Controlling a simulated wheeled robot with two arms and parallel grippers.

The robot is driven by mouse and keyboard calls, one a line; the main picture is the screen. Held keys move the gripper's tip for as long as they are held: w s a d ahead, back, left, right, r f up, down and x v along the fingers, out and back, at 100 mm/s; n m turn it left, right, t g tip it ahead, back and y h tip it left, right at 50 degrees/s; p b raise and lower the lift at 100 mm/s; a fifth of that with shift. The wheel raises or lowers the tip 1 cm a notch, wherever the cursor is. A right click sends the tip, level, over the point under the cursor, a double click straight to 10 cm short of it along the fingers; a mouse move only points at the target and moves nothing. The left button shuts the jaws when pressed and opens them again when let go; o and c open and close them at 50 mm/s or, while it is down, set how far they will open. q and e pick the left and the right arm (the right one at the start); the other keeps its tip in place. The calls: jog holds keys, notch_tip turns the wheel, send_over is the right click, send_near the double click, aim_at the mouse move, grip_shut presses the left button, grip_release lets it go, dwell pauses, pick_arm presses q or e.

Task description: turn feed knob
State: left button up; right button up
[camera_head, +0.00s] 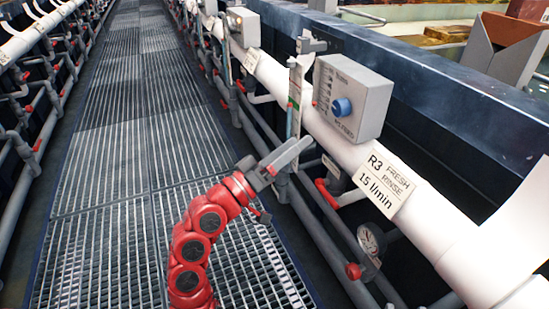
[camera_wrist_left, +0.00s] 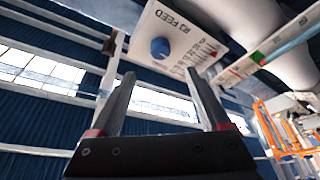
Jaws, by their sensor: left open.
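The feed knob (camera_head: 342,107) is a round blue knob on the face of a grey box (camera_head: 358,82) mounted above the white pipe. In the left wrist view the knob (camera_wrist_left: 160,48) shows beside the word FEED and a printed scale on the box (camera_wrist_left: 190,32). My left gripper (camera_head: 288,160), on a red arm, is below and left of the box in the head view, apart from the knob. In the left wrist view the left gripper (camera_wrist_left: 160,78) has its fingers wide apart with nothing between them, and the knob appears beyond the fingertips. My right gripper is not in view.
A sign reading R3 fresh rinse, 15 l/min (camera_head: 382,184) sits on the white pipe (camera_head: 440,220). A pressure gauge (camera_head: 370,238) and grey pipes with red fittings run below it. The grated walkway (camera_head: 120,130) is clear at left. A similar grey box (camera_head: 243,27) stands farther back.

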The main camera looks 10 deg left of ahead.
pick_arm(q)
jog(key=v, duration=0.5)
jog(key=shift+s+a+f, duration=0.1)
